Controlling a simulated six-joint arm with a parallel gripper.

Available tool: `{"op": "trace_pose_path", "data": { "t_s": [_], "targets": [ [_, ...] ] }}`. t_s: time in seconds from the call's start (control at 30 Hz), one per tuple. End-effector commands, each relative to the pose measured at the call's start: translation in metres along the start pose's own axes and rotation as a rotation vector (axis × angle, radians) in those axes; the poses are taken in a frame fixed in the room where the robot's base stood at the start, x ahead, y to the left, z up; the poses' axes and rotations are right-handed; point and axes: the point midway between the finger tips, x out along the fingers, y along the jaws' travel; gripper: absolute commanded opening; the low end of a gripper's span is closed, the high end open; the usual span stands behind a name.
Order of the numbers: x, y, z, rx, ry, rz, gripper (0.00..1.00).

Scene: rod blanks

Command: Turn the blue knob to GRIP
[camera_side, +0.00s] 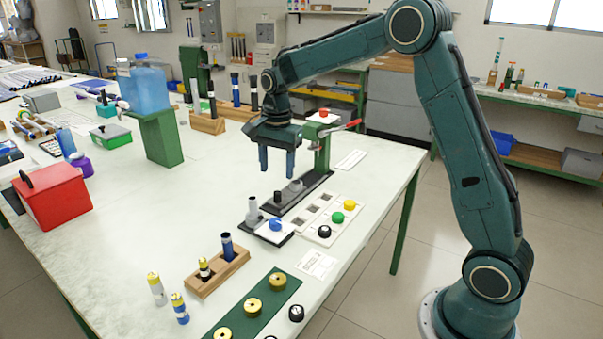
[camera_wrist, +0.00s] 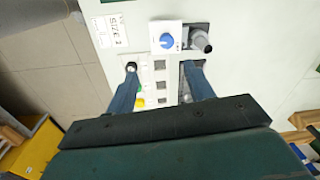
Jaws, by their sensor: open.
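The blue knob (camera_side: 276,224) sits on a small white plate (camera_side: 273,238) near the right part of the bench. In the wrist view the blue knob (camera_wrist: 167,41) is at the upper middle, with a pale pointer mark on its face; any labels around it are too small to read. My gripper (camera_side: 277,170) points down, open and empty, above the bench and apart from the knob, behind it in the side view. In the wrist view my gripper's fingers (camera_wrist: 160,72) are spread wide, with the knob beyond their tips.
A grey upright cylinder (camera_side: 252,211) stands beside the plate. A white panel (camera_side: 314,210) with green (camera_side: 337,217), yellow (camera_side: 349,205) and black (camera_side: 324,232) knobs lies to its right. A green press (camera_side: 322,150) with a red-handled lever stands close behind my gripper. A wooden rack (camera_side: 218,273) stands in front.

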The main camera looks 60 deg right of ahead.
Motion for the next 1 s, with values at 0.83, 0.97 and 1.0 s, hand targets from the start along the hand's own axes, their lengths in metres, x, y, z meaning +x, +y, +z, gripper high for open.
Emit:
{"op": "trace_pose_path", "data": {
  "t_s": [0.83,0.97,1.0],
  "targets": [
    [0.058,-0.020,-0.019,0.172,-0.015,0.055,0.53],
    [0.071,-0.019,-0.019,0.172,-0.015,0.055,0.53],
    [0.077,-0.019,-0.018,0.172,-0.015,0.055,0.53]
  ]
}}
